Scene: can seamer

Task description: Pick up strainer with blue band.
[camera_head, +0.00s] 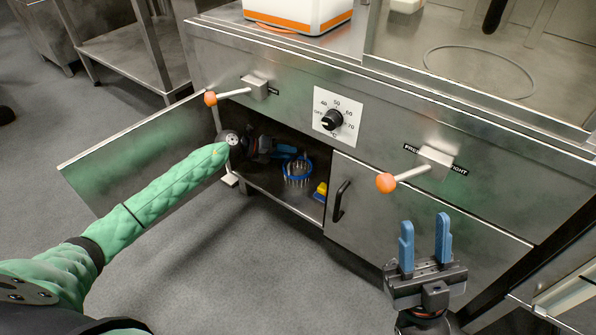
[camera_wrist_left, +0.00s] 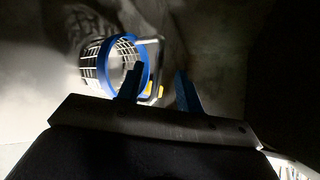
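The strainer with a blue band (camera_head: 297,180) stands on the floor of the open cabinet in the head view. It has a wire mesh basket, and in the left wrist view its blue band (camera_wrist_left: 106,66) faces my left gripper. My right gripper (camera_head: 425,240) is open and empty outside the cabinet.
The left cabinet door (camera_head: 135,150) is swung open; the right door (camera_head: 400,220) is closed. Levers with orange knobs (camera_head: 386,182) stick out above, beside a dial (camera_head: 332,120). The cabinet interior is dark and tight.

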